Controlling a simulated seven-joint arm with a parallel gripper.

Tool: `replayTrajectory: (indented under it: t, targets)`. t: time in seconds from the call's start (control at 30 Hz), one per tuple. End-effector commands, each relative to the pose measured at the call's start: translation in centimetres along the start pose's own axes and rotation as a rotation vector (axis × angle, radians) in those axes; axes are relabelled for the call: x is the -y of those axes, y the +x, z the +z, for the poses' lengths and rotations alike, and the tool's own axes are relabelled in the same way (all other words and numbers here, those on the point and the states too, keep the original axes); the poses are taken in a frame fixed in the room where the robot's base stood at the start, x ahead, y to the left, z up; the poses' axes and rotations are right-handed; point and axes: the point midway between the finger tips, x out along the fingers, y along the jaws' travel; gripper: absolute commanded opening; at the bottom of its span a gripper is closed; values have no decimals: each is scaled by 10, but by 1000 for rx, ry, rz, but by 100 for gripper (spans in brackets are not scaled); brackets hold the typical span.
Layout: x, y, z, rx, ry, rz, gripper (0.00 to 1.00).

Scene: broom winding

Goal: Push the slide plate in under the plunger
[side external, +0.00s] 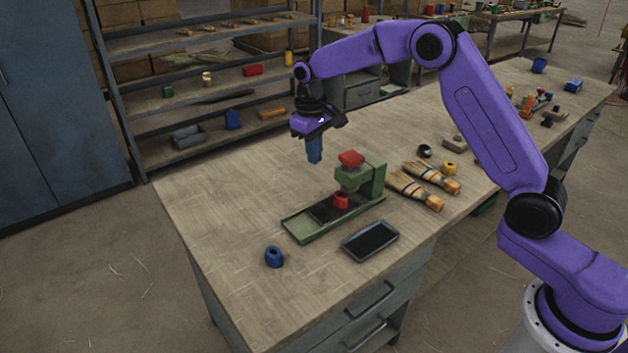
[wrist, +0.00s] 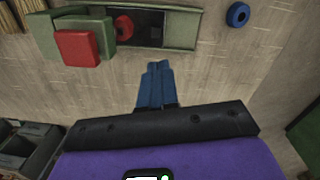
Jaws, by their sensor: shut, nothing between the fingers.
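The green press (side external: 372,180) stands on the workbench with a red knob (side external: 351,158) on top; the knob also shows in the wrist view (wrist: 77,48). A low green track (side external: 303,229) runs out from the press to the left. The dark slide plate (side external: 322,212) lies in the track and also shows in the wrist view (wrist: 150,30). A red ring (side external: 341,201) sits at the plate's press end, close by the press head; its exact position under the plunger is unclear. My gripper (side external: 314,160), with blue fingers, is shut and empty, above the bench behind the track, touching nothing.
A dark shallow tray (side external: 371,241) lies in front of the press. Brooms (side external: 416,191) lie right of it. The bench left of the track is clear. Shelves (side external: 205,90) stand behind.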

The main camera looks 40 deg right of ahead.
Motion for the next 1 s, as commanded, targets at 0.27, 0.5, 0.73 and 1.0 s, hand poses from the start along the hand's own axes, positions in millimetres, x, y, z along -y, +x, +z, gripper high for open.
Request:
replayTrajectory:
  t: [0.27,0.5,0.73,1.0]
  targets:
    - [59,33,-14,131,-778,149,0]
    - [90,48,-19,239,-1218,218,0]
    - [93,57,-19,268,-1311,229,0]
    - [79,98,-16,269,-1308,227,0]
